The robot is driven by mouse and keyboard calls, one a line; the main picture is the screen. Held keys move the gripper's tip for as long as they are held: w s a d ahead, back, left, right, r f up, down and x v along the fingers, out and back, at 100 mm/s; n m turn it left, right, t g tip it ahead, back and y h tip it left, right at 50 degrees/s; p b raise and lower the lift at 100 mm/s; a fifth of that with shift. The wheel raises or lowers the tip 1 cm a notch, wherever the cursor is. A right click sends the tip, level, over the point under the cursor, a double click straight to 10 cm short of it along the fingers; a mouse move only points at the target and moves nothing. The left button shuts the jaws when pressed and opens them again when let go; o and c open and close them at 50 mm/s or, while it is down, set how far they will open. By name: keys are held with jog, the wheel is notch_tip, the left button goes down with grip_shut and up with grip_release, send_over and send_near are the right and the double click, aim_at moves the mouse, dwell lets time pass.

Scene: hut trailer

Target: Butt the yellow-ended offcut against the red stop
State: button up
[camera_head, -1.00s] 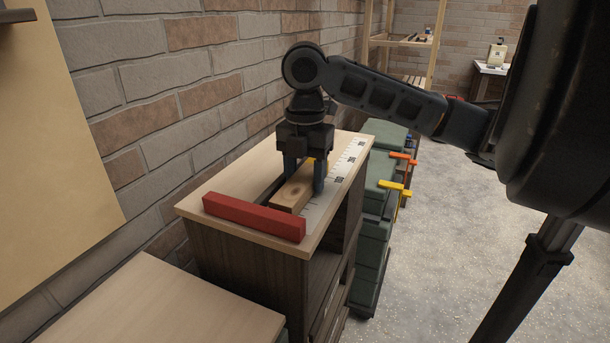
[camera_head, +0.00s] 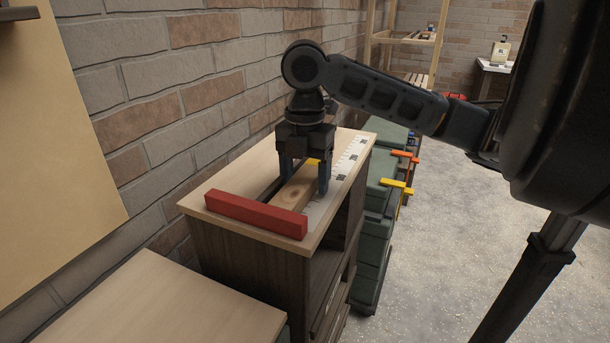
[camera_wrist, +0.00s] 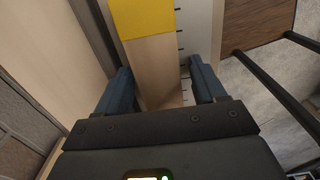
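The wooden offcut (camera_head: 292,194) lies flat on the bench top along a white ruled strip. Its plain end points at the red stop (camera_head: 256,214); any gap there is too small to tell. Its yellow end (camera_head: 312,162) is at the far end, partly behind my gripper, and shows at the top of the wrist view (camera_wrist: 140,18). My gripper (camera_head: 305,184) points straight down over the offcut. Its blue fingers (camera_wrist: 164,84) stand either side of the wood, with gaps visible in the wrist view. The red stop is out of the wrist view.
The ruled strip (camera_head: 349,157) runs along the bench's right side. The wooden cabinet (camera_head: 240,258) carries the bench top, close to the brick wall on the left. Green cases with orange and yellow clamps (camera_head: 396,186) stand at the right. A lower wooden top (camera_head: 160,310) is in front.

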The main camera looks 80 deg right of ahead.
aim_at(306, 177)
jog(key=shift+o, duration=0.3)
jog(key=shift+w, duration=0.1)
notch_tip(306, 177, up, 8)
jog(key=shift+f, duration=0.1)
dwell(0.4)
